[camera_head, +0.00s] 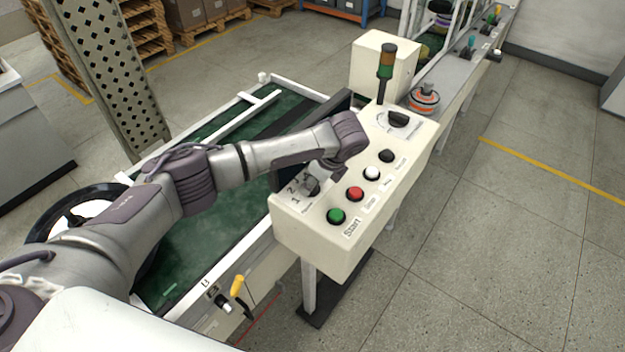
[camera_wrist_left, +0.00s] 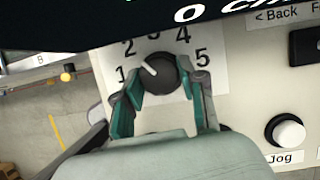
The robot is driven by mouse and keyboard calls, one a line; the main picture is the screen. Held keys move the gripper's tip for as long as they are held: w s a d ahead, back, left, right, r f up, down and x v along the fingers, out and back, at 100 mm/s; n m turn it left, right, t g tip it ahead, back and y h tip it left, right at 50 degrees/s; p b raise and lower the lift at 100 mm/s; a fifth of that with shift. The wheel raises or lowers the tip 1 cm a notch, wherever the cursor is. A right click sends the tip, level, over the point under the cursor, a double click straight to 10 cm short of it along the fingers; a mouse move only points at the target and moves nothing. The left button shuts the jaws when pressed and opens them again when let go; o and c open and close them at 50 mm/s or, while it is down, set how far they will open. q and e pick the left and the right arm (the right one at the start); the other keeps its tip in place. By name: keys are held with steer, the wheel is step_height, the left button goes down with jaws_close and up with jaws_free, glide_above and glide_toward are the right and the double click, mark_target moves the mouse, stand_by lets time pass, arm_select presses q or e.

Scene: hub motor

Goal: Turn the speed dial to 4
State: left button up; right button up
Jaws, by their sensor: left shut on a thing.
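The speed dial (camera_wrist_left: 160,70) is a round black knob with a white pointer, ringed by the numbers 1 to 5, in the left wrist view. The 3 and 4 are partly covered by a dark screen edge at the top. My left gripper (camera_wrist_left: 160,82) is shut on the dial, one teal-padded finger on each side. In the head view the dial (camera_head: 312,187) shows near the panel's left end, below my left wrist. My right gripper is in neither view.
The control panel (camera_head: 330,242) carries a green Start button (camera_head: 336,216), a red button (camera_head: 355,194), a white Jog button (camera_head: 372,173), a black button and another black knob (camera_head: 398,118). A dark screen (camera_wrist_left: 60,35) stands close beside the dial. A signal lamp (camera_head: 386,62) rises behind.

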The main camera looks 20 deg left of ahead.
arm_select(q)
steer(key=m+p, duration=0.1)
steer(key=m+t+p, duration=0.1)
steer(key=m+p, duration=0.1)
steer(key=shift+s+r+m+h+p, duration=0.2)
steer(key=shift+m+h+p, duration=0.1)
steer(key=shift+h, duration=0.1)
steer(key=m+t+p, duration=0.1)
steer(key=m+p, duration=0.1)
steer(key=m, duration=0.1)
steer(key=shift+a+m+h, duration=0.15)
steer(key=shift+m+h, duration=0.25)
steer(key=m+t+h+p, duration=0.1)
steer(key=m+p, duration=0.1)
steer(key=m, duration=0.1)
steer(key=shift+a+f, duration=0.1)
steer(key=shift+f+m+h+p, duration=0.15)
steer(key=shift+m+h, duration=0.35)
steer(key=shift+m, duration=0.7)
steer(key=shift+r+m+h+p, duration=0.1)
steer(key=shift+m+h+p, duration=0.3)
steer(key=shift+m, duration=0.8)
steer(key=o, duration=1.1)
steer(key=shift+o, duration=0.2)
